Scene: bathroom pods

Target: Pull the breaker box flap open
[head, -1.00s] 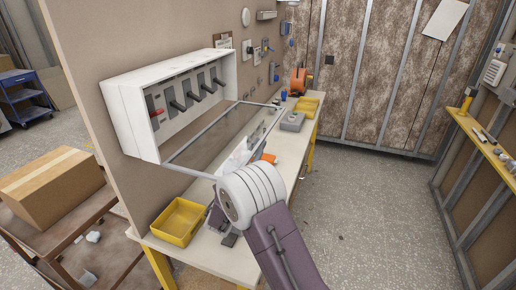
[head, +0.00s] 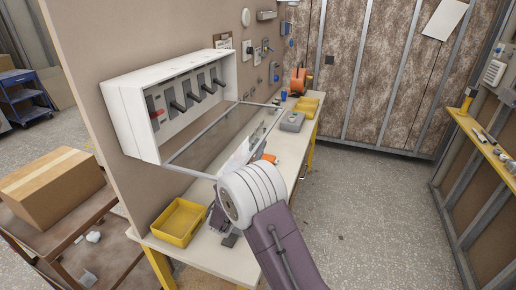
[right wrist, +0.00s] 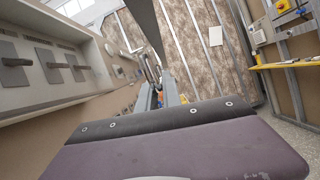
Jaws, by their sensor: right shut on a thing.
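The white breaker box (head: 135,118) is fixed to the brown wall panel, with a row of dark switches and one red one inside. Its flap (head: 196,174), a clear pane in a grey frame, is hinged low and stands out from the box roughly level, so the front is open. My right gripper's wrist covers the flap's near outer corner in the head view. In the right wrist view, my right gripper (right wrist: 158,92) is shut at the flap's edge bar (right wrist: 149,30). The exact contact is hidden. My left gripper is not in view.
Below the flap is a workbench (head: 215,258) with a yellow tray (head: 180,222), a grey device (head: 292,121) and an orange item (head: 269,158). A cardboard box (head: 50,185) sits on a cart at left. The floor at right (head: 370,200) is clear.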

